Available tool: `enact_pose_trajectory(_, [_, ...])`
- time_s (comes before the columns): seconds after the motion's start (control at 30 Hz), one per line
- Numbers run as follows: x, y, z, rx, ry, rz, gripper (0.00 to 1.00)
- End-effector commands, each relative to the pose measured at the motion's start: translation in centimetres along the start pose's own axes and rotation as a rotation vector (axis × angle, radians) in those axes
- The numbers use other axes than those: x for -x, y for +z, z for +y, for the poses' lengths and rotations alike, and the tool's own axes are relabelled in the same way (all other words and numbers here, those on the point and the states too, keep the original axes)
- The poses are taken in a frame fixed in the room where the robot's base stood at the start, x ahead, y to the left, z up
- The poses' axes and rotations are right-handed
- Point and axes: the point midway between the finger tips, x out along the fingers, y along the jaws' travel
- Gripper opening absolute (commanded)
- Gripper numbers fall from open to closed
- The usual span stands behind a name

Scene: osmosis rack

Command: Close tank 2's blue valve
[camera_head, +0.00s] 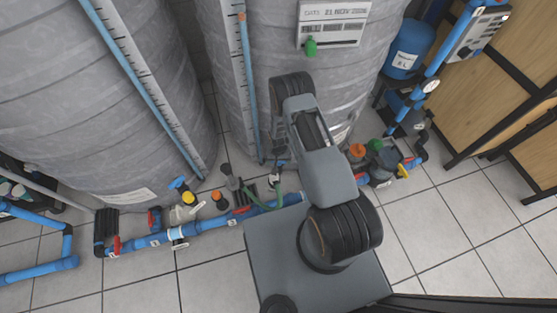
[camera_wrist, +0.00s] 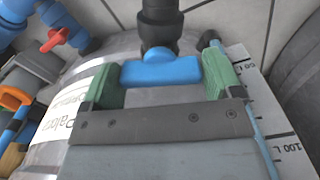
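In the wrist view, a blue valve handle (camera_wrist: 160,70) sits below a dark pipe fitting (camera_wrist: 158,22), against the tank wall. My gripper (camera_wrist: 161,78) has its two green fingers spread wide, one on each side of the handle. The handle's ends are at or very near the finger pads; I cannot tell whether they press on it. In the head view my arm hides the gripper and this handle. Another blue valve handle (camera_head: 178,183) shows on the floor pipework at the left. I cannot read a number on any tank.
Two large grey tanks (camera_head: 90,90) (camera_head: 290,55) fill the back. Blue floor piping (camera_head: 205,227) with red valves runs in front of them. More pipework with an orange cap (camera_head: 357,151) lies right of my arm. Wooden panels (camera_head: 510,90) stand at right. Tiled floor is clear at lower right.

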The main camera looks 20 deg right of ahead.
Motion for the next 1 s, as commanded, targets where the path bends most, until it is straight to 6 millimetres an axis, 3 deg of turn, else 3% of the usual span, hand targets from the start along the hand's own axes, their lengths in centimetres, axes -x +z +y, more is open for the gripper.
enact_pose_trajectory(0.27, [0.01, 0.01, 0.00, 0.000, 0.000, 0.000, 0.58])
enact_pose_trajectory(0.53, [-0.04, -0.01, 0.00, -0.124, 0.000, 0.000, 0.58])
enact_pose_trajectory(0.8, [0.03, -0.01, 0.00, -0.135, 0.000, 0.000, 0.58])
enact_pose_trajectory(0.83, [0.03, -0.01, 0.00, -0.135, 0.000, 0.000, 0.83])
enact_pose_trajectory(1.0, [0.03, -0.02, 0.00, -0.134, 0.000, 0.000, 1.00])
